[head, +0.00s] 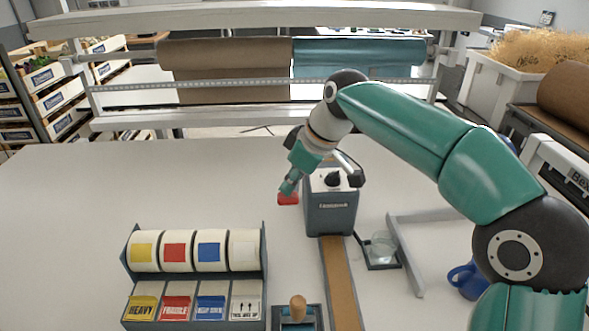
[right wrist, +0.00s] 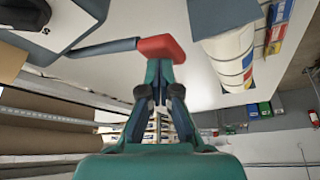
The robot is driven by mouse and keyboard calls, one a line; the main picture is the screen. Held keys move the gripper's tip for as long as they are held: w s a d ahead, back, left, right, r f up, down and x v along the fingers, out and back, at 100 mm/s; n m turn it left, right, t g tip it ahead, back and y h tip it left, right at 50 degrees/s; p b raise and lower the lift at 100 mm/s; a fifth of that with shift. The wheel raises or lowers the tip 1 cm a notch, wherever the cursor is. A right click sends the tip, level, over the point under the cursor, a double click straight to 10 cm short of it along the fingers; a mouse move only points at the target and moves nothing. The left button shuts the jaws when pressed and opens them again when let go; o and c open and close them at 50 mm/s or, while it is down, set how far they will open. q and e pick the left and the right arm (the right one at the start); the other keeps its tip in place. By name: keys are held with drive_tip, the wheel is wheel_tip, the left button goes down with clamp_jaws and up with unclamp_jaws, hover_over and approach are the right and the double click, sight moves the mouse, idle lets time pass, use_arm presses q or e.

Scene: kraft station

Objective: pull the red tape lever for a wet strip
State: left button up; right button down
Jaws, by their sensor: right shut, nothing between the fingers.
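The grey tape dispenser (head: 332,218) stands on the white table, with a dark knob on top. A brown paper strip (head: 341,285) runs from its front toward the near edge. The red lever (head: 288,199) sticks out at its left side; in the right wrist view the red grip (right wrist: 161,48) sits at the end of a dark bar. My right gripper (head: 287,187) is shut with nothing in it, its tips right at the red grip. The tips overlap the grip's edge in the right wrist view; I cannot tell whether they touch. My left gripper is out of view.
A label rack (head: 264,265) with several rolls stands front left. A wooden-knobbed tool (head: 298,308) sits at the front. The table's left is clear.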

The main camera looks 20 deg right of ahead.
drive_tip(key=shift+r+p, duration=2.4)
drive_tip(key=shift+r, duration=0.4)
drive_tip(key=shift+f, duration=0.1)
